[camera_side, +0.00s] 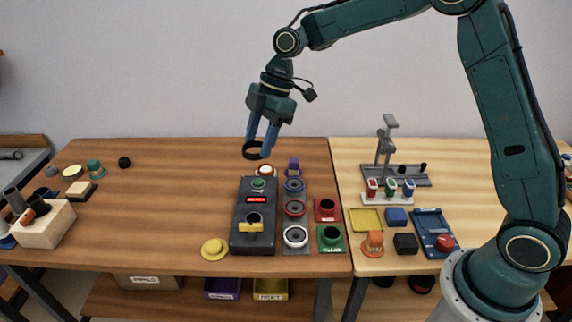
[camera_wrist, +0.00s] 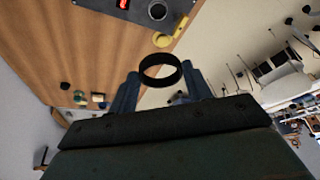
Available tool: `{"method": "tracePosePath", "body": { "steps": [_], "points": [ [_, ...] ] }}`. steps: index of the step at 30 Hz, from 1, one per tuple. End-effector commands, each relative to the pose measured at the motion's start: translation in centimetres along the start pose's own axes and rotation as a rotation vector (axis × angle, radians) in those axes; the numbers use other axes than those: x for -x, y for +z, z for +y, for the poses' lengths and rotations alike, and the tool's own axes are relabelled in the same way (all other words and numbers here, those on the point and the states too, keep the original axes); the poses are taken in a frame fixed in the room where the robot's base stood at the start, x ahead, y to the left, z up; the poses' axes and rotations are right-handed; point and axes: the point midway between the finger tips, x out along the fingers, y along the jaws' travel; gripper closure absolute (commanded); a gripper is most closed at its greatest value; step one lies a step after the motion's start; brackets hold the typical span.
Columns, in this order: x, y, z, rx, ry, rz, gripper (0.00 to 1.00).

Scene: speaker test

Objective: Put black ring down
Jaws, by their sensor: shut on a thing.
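The black ring (camera_side: 252,150) is held between the blue fingertips of my gripper (camera_side: 259,146), in the air above the brown table (camera_side: 180,165). In the wrist view the ring (camera_wrist: 161,81) shows as an open loop between the two fingers (camera_wrist: 160,87). My gripper is shut on it and points downward. In the side view the ring hangs behind and above the dark control box (camera_side: 241,232), clear of it.
A yellow hat-shaped piece (camera_side: 214,249) lies left of the box. A wooden block with tubes (camera_side: 42,224) stands far left. The middle-left table is clear.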

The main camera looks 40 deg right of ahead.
Motion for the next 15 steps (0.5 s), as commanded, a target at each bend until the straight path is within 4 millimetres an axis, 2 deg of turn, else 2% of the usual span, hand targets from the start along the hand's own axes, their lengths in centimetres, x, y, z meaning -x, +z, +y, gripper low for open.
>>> {"method": "tracePosePath", "body": {
  "steps": [8, 15],
  "points": [
    [1.7, 7.0, 1.7, -0.009, 0.001, -0.006, 0.71],
    [3.7, 14.6, 2.4, -0.009, 0.001, -0.006, 0.71]
  ]
}}
